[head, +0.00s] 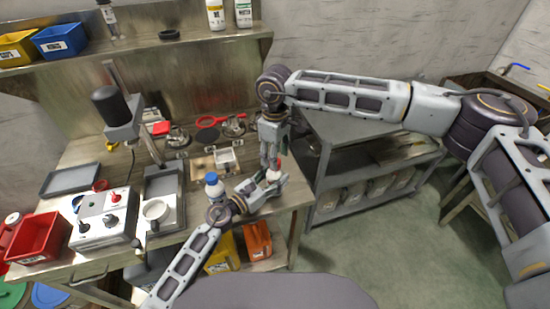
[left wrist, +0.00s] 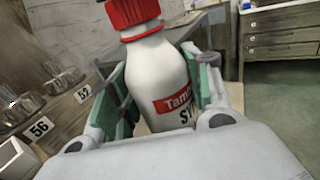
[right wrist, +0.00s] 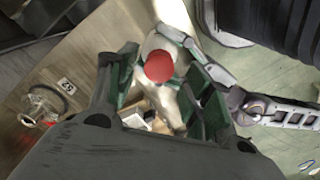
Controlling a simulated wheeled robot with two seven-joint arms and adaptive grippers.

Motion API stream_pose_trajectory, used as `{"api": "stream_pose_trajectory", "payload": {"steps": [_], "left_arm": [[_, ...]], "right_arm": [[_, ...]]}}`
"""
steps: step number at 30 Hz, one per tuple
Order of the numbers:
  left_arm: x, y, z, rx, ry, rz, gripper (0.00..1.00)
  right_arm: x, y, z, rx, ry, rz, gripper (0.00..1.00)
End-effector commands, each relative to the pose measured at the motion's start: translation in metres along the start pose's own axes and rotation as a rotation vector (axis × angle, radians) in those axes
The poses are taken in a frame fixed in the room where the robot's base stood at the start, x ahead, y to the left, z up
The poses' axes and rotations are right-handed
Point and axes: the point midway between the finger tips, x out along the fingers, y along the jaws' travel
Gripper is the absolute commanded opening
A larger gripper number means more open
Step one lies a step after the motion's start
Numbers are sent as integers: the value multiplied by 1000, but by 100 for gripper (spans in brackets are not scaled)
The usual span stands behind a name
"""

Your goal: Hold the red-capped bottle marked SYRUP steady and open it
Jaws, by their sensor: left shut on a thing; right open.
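The white bottle with a red cap stands between my two grippers near the table's front edge. In the left wrist view the bottle (left wrist: 158,85) shows a red label, partly hidden, with "SY" readable below it. My left gripper (head: 272,181) is shut around the bottle's body; its green-padded fingers (left wrist: 160,82) lie on both sides. The red cap (right wrist: 159,66) shows from above in the right wrist view. My right gripper (head: 269,163) points down over it. Its fingers (right wrist: 163,64) are open on either side of the cap, with gaps visible. In the head view the bottle is mostly hidden.
A blue-capped bottle (head: 213,186) stands left of my left gripper. A grey control box (head: 103,217), a white cup (head: 155,211) and a red bin (head: 38,238) are further left. A grey shelf cart (head: 345,185) stands right of the table.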

Motion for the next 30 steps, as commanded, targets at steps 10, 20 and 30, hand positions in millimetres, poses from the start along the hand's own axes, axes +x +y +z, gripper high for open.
{"api": "stream_pose_trajectory", "payload": {"steps": [10, 20, 30], "left_arm": [[0, -1, -1, -1, 1, -1, 0], [0, -1, -1, -1, 1, -1, 0], [0, -1, -1, -1, 1, -1, 0]], "right_arm": [[-23, 0, 0, 0, -1, 1, 51], [-22, 0, 0, 0, -2, -1, 51], [-19, -12, -7, -3, 25, -46, 51]]}}
